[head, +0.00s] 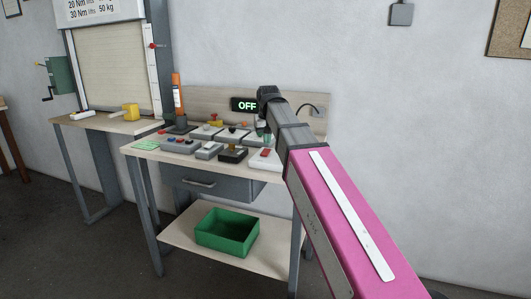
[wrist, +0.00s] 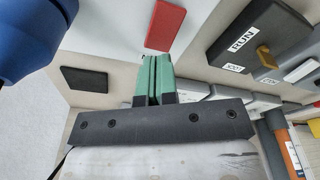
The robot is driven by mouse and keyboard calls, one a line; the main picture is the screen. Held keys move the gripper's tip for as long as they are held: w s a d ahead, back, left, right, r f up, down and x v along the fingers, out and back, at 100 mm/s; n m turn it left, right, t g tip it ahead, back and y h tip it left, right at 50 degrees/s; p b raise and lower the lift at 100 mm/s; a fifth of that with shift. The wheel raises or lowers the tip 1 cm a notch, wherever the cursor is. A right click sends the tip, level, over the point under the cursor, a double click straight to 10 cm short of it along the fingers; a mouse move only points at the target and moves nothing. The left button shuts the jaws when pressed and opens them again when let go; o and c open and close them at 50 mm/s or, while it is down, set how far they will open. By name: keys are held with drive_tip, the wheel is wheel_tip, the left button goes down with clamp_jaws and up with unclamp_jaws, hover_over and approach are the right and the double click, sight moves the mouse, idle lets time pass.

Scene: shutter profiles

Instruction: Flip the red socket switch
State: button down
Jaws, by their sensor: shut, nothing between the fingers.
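The red socket switch (wrist: 165,25) is a flat red rectangle on a pale box, just beyond my fingertips in the wrist view. In the head view, a white box with a small red part (head: 266,154) sits at the front right of the bench top. My gripper (wrist: 157,62) has two green fingers pressed together with nothing between them. Its tips appear close to the red switch's lower edge; I cannot tell whether they touch. In the head view my gripper (head: 267,138) is over the bench's right side, partly hidden by my arm.
A display reading OFF (head: 244,104) is at the back of the workbench (head: 140,151). Several switch boxes stand left of the socket box, including one labelled RUN (wrist: 243,40). An orange tube (head: 177,95) stands at the back left. A green crate (head: 227,232) is on the lower shelf.

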sight(267, 150)
drive_tip(key=shift+r, duration=2.2)
